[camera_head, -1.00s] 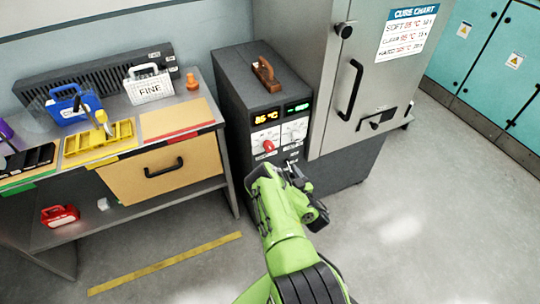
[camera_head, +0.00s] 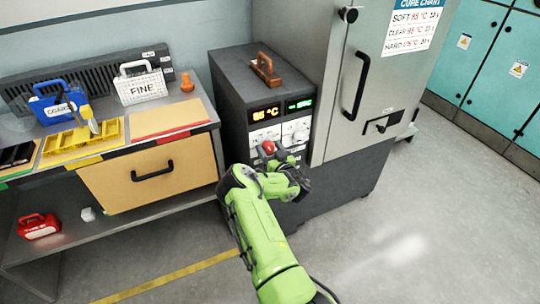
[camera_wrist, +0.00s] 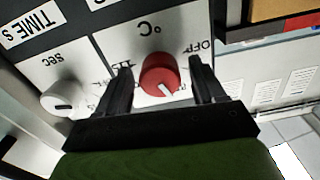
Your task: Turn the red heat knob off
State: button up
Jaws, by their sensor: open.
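The red heat knob (camera_wrist: 160,75) is on the white control panel, under a "°C" mark, with "OFF" printed to its right in the wrist view. Its white pointer line points down and slightly right in that view. The red knob (camera_head: 268,147) also shows in the head view, below an orange "85 °C" display (camera_head: 265,114). My gripper (camera_wrist: 160,88) is open, with one black finger on each side of the knob. I cannot tell whether the fingers touch it. In the head view my green wrist hides the lower panel.
A white "sec" knob (camera_wrist: 64,99) sits left of the red one in the wrist view. The grey cabinet (camera_head: 345,110) with a black handle stands to the right. A workbench (camera_head: 150,175) with a drawer stands to the left. Open floor lies in front.

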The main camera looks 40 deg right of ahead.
jog(key=shift+w+r, duration=0.1)
jog(key=shift+r, duration=0.05)
jog(key=shift+c, duration=0.5)
jog(key=c, duration=0.9)
jog(key=shift+n, duration=0.3)
jog(key=shift+c, duration=0.2)
jog(key=n+p, duration=0.1)
jog(key=n, duration=0.1)
jog(key=shift+n, duration=0.4)
jog(key=n, duration=0.4)
jog(key=shift+a+n, duration=0.1)
jog(key=shift+n, duration=0.2)
jog(key=n, duration=0.4)
jog(key=shift+b, duration=0.4)
jog(key=shift+a+n+b, duration=0.1)
jog(key=shift+n+b, duration=0.3)
jog(key=shift+n, duration=1.7)
